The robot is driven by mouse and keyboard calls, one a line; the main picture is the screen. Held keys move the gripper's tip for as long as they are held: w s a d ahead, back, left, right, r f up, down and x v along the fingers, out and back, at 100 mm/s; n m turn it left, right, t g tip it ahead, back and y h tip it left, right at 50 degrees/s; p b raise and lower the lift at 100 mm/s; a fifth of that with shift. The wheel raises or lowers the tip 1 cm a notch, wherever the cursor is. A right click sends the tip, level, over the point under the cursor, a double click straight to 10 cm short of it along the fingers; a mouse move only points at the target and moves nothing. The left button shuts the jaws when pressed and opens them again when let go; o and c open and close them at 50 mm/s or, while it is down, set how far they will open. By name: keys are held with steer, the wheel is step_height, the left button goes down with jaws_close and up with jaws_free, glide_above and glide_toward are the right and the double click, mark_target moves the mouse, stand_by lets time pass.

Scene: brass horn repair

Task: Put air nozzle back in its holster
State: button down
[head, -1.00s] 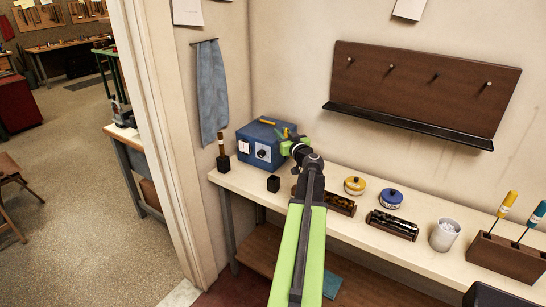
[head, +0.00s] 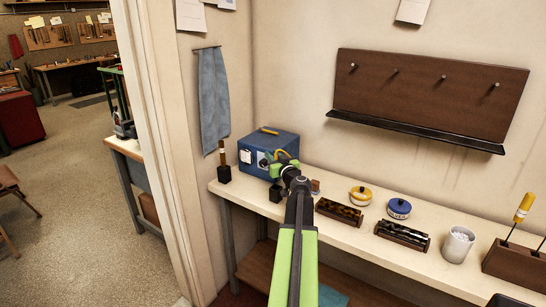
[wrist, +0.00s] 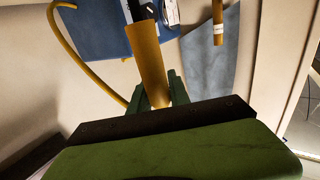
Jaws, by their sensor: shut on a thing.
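The air nozzle (wrist: 148,65) has a yellow grip and a dark front end in the wrist view. My gripper (wrist: 158,98) is shut on its lower part, with green fingers on both sides. A curved yellow hose (wrist: 88,70) shows to its left. In the head view my gripper (head: 284,167) is just in front of the blue box (head: 290,143), above the bench, and hides most of the nozzle. A small black block (head: 275,193) stands on the bench just below and left of my gripper. It may be the holster; I cannot tell.
A wooden-handled tool (head: 223,153) stands in another black block (head: 224,174) at the bench's left end. A pegged rack (head: 430,95) hangs above.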

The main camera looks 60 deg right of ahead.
steer(key=shift+f+b, duration=1.2)
steer(key=shift+f, duration=0.45)
steer(key=shift+f+b, duration=2.9)
steer(key=shift+f, duration=0.05)
steer(key=c, duration=1.1)
jaws_free()
steer(key=shift+c, duration=0.2)
steer(key=shift+s, duration=0.1)
